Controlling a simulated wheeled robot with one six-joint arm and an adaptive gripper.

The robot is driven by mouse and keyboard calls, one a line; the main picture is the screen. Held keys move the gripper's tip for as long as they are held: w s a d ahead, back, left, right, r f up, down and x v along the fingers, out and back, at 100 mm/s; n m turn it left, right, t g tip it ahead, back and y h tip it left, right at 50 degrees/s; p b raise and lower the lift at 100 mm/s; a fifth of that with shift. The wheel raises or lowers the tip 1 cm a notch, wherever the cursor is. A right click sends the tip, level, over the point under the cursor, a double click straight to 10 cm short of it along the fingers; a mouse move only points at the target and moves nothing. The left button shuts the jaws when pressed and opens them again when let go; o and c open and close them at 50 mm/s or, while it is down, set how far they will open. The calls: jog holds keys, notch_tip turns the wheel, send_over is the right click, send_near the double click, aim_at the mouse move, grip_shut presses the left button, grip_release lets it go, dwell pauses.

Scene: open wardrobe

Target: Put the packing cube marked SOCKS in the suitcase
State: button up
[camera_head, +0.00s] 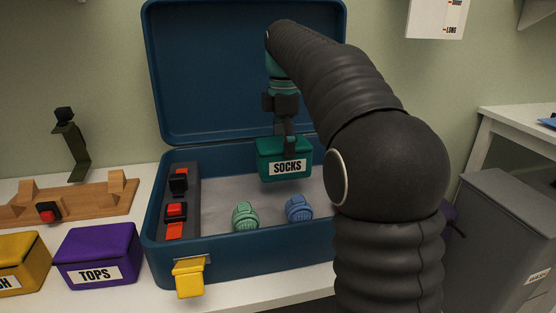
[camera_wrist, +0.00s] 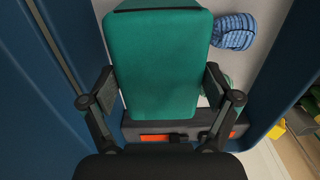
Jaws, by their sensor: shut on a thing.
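The green packing cube marked SOCKS (camera_head: 270,172) hangs in my gripper (camera_head: 288,136), over the right back part of the open suitcase (camera_head: 240,257). In the wrist view both fingers of my gripper (camera_wrist: 161,95) close on the sides of the cube (camera_wrist: 160,60). The cube looks roughly level. In the head view its lower edge is in front of the grey suitcase floor, and I cannot tell whether it touches the floor. My arm hides the right end of the suitcase.
A green rolled bundle (camera_head: 245,216) and a blue one (camera_head: 299,208) lie at the suitcase front. A dark strip with red and black pieces (camera_head: 180,205) lines its left side. A purple TOPS cube (camera_head: 98,255) and a yellow cube (camera_head: 18,262) stand left.

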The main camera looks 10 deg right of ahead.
jog(key=shift+w+a+f, duration=0.25)
jog(key=shift+w+f, duration=0.1)
jog(key=shift+w, duration=0.15)
jog(key=shift+w+a+f, duration=0.2)
jog(key=shift+w+f, duration=0.15)
jog(key=shift+w, duration=0.1)
jog(key=shift+f+b, duration=0.4)
jog(key=shift+f, duration=1.5)
jog(key=shift+f, duration=0.15)
jog(key=o, duration=1.1)
notch_tip(320, 180, up, 12)
jog(key=shift+r+p, duration=0.15)
jog(key=shift+p, duration=0.7)
